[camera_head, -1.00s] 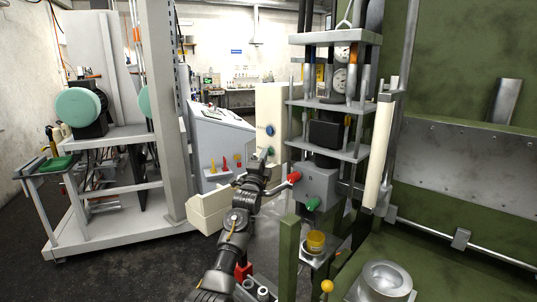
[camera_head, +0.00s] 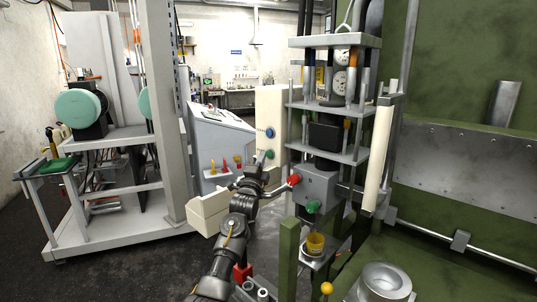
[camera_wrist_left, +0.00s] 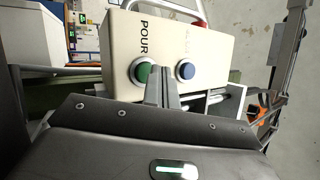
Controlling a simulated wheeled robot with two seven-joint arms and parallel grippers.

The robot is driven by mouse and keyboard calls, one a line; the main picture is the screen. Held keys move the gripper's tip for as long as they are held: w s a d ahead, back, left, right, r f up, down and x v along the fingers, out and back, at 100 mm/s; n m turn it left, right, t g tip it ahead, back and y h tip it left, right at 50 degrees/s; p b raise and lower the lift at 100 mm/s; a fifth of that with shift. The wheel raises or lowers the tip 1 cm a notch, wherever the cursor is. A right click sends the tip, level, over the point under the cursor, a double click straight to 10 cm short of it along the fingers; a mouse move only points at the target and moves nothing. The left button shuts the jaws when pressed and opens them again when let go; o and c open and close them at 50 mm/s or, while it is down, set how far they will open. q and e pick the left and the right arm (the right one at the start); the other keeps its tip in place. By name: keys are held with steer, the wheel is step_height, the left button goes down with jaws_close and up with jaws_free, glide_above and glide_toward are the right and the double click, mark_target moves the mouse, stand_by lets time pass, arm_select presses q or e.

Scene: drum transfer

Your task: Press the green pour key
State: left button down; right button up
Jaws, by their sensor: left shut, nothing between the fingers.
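The green pour key (camera_wrist_left: 143,72) is a round button on a cream control box (camera_wrist_left: 125,45), below the word POUR in the left wrist view. A blue button (camera_wrist_left: 187,71) sits beside it. In the head view the green key (camera_head: 270,154) is below the blue button (camera_head: 269,132). My left gripper (camera_wrist_left: 162,72) is shut and empty. Its fingertips are in front of the box and overlap the green key's right edge in the wrist view. I cannot tell whether they touch it. In the head view the left gripper (camera_head: 261,157) is just left of the key. My right gripper is not in view.
A grey press frame (camera_head: 335,105) with a red knob (camera_head: 293,179) and a green knob (camera_head: 313,207) stands right of my left arm. A yellow cup (camera_head: 315,243) sits below it. A cream bin (camera_head: 208,213) is left of the arm. A red part (camera_wrist_left: 198,20) tops the control box.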

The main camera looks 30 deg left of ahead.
arm_select(q)
steer(key=shift+s, duration=0.1)
steer(key=s+p, duration=0.2)
steer(key=s, duration=0.3)
steer(key=shift+a+p, duration=0.4)
steer(key=shift+w, duration=0.1)
stand_by(0.4)
